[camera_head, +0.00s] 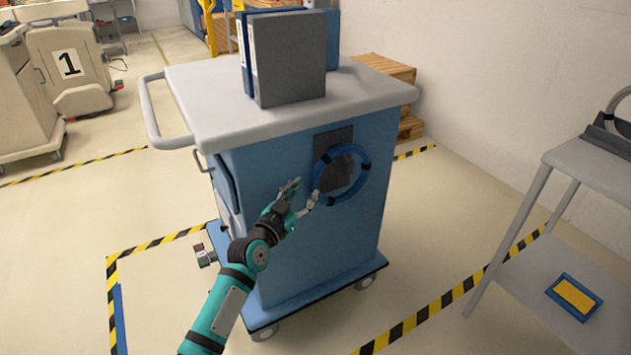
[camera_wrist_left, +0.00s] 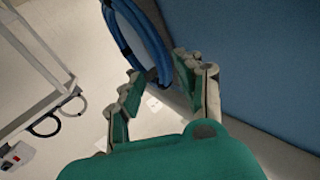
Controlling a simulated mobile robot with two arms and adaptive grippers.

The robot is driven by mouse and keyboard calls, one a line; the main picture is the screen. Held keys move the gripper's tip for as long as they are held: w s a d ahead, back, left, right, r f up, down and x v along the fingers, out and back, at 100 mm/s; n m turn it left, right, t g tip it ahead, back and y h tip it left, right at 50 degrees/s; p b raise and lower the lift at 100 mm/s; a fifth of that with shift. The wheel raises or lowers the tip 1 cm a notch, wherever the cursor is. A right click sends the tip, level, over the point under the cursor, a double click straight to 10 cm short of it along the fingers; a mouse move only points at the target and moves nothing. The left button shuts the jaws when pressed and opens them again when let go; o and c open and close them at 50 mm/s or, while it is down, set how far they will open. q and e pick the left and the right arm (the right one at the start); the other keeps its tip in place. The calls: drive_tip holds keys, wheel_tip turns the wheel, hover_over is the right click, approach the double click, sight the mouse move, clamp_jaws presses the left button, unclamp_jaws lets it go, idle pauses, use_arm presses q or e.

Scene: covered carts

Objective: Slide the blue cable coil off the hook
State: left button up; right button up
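The blue cable coil (camera_head: 366,170) hangs as a ring with dark bands on the side of the blue cart, in front of a dark plate (camera_head: 333,142). The hook itself cannot be made out. My left gripper (camera_head: 306,191) is open at the coil's lower left edge. In the left wrist view, the coil (camera_wrist_left: 150,45) reaches down into the gap between the open fingers (camera_wrist_left: 159,68). The fingers look empty, and I cannot tell whether one touches the coil. My right gripper is not in view.
The cart's grey top (camera_head: 210,90) carries upright binders (camera_head: 290,60). A grey table (camera_head: 590,165) stands at the right, with a blue and yellow item (camera_head: 574,296) on its lower shelf. A wooden crate (camera_head: 385,70) is behind the cart. Floor to the left is open.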

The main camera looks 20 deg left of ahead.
sight(314, 182)
use_arm(q)
drive_tip(key=w, duration=0.4)
drive_tip(key=w+b, duration=0.1)
drive_tip(key=shift+w+d+f, duration=0.1)
drive_tip(key=shift+w+d, duration=0.2)
drive_tip(key=shift+w, duration=0.8)
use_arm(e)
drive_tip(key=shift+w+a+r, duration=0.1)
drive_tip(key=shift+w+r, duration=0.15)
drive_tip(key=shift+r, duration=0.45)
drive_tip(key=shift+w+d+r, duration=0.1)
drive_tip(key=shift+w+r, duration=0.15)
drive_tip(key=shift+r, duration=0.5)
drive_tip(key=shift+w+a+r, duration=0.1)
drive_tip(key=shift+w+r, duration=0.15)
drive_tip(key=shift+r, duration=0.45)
use_arm(q)
drive_tip(key=shift+c, duration=0.3)
clamp_jaws()
